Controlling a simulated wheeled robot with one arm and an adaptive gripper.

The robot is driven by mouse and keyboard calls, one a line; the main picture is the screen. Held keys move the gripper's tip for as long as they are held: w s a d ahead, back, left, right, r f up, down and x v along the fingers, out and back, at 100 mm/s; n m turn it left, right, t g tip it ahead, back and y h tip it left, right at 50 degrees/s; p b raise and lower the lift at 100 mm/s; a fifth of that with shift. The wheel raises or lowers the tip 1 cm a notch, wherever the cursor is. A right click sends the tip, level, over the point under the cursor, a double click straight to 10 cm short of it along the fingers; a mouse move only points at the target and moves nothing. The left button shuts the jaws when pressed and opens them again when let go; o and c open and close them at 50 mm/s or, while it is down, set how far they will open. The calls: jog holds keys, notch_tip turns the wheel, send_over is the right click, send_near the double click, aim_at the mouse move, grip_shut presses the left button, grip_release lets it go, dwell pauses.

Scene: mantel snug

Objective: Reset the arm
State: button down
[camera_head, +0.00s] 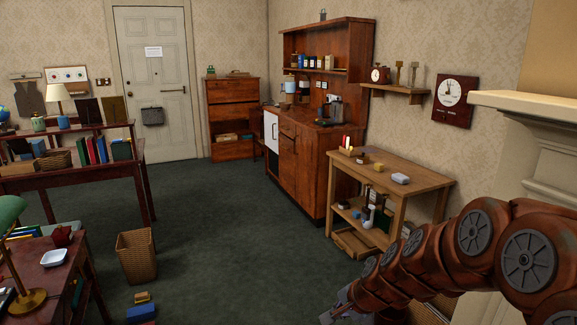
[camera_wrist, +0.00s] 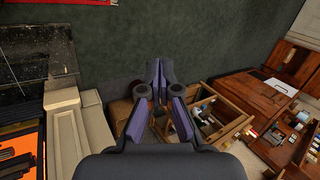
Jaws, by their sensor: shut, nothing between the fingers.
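My arm reaches in from the right edge of the head view, low in front of the fireplace mantel. My gripper (camera_wrist: 159,72) shows in the middle of the wrist view, with its dark fingers and purple pads brought together at the tips. It is shut and holds nothing. In the head view the arm's end is at the bottom edge, and the fingers are mostly cut off there.
A wooden side table (camera_head: 430,181) with small items stands beyond my arm, beneath a wall clock (camera_head: 454,100). The mantel (camera_head: 530,105) is close at right. A wicker basket (camera_head: 137,256) and small blocks (camera_head: 141,312) lie at left. The green carpet (camera_head: 225,215) between is clear.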

jog(key=s+r+n+g+p, duration=0.25)
jog(key=s+r, duration=0.25)
jog(key=s, duration=0.3)
jog(key=s+r+n+g+p, duration=0.1)
jog(key=s+r+n+p, duration=0.3)
jog(key=s+r, duration=0.3)
jog(key=s+d+r+n+g+h+p, duration=0.1)
jog(key=s+d+r+n+h+p, duration=0.1)
jog(key=s, duration=0.7)
jog(key=s+d+r+n+g+h+p, duration=0.1)
jog(key=s+d+r+n+g+p, duration=0.1)
jog(key=s, duration=0.8)
notch_tip(320, 180, up, 3)
jog(key=d+p, duration=0.1)
jog(key=d, duration=0.1)
jog(key=shift+d+h+p, duration=0.35)
jog(key=shift+h+p, duration=0.05)
jog(key=shift+d+g, duration=0.1)
jog(key=shift+g, duration=0.15)
